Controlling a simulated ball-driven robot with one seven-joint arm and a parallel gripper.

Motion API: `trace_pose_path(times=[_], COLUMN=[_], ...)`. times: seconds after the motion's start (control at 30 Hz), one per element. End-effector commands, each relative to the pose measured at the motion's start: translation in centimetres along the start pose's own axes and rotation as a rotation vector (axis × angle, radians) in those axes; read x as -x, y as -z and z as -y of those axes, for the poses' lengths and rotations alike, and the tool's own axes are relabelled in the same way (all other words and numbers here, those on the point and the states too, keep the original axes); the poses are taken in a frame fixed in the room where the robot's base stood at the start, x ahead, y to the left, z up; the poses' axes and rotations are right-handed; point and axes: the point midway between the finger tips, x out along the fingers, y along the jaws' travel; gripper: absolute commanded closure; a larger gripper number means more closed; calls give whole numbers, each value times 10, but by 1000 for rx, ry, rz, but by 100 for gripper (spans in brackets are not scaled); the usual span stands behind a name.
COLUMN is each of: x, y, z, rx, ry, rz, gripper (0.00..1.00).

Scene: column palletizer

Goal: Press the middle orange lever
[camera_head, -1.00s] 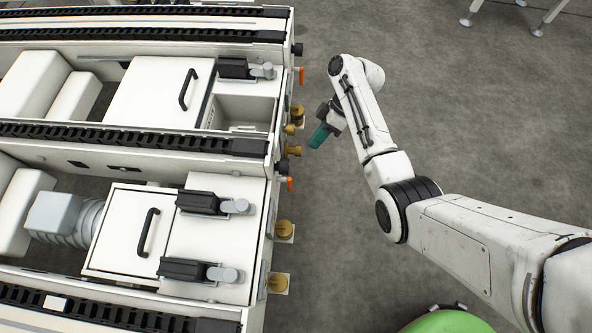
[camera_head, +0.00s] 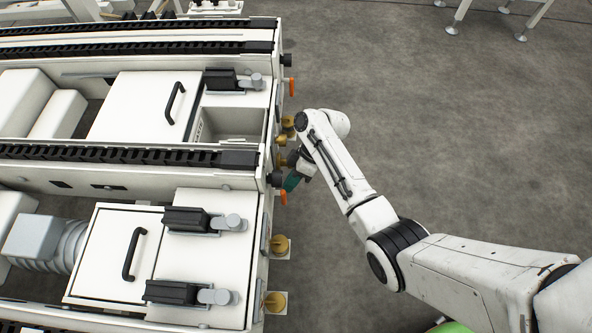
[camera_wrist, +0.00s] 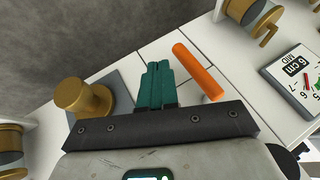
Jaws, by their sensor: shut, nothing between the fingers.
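In the head view, two orange levers stick out from the machine's right-hand end, one (camera_head: 291,87) farther back and one (camera_head: 284,198) nearer. A third lever is not visible. My gripper (camera_head: 291,183) is at the machine's end, just above the nearer lever in the picture. In the wrist view, an orange lever (camera_wrist: 199,72) sticks out from the white panel, right of my teal fingers (camera_wrist: 158,68). The fingers are shut and empty, with a small gap between them and the lever; contact is not seen.
A brass knob (camera_wrist: 82,100) on a grey plate stands left of the fingers. A small gauge (camera_wrist: 298,82) marked "6 cm" is at the right, with a brass handwheel (camera_wrist: 262,18) above it. More brass knobs (camera_head: 280,245) line the machine's end. Open floor (camera_head: 430,120) lies to the right.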

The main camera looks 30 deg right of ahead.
Motion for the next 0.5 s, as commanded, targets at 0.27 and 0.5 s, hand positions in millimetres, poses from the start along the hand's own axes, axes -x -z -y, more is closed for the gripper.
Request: trace_pose_path(times=[0.27, 0.5], x=[-6, -6], y=[0, 0], z=[12, 13], rx=[-1, -1], ry=[1, 1], rz=[0, 0], gripper=[100, 100])
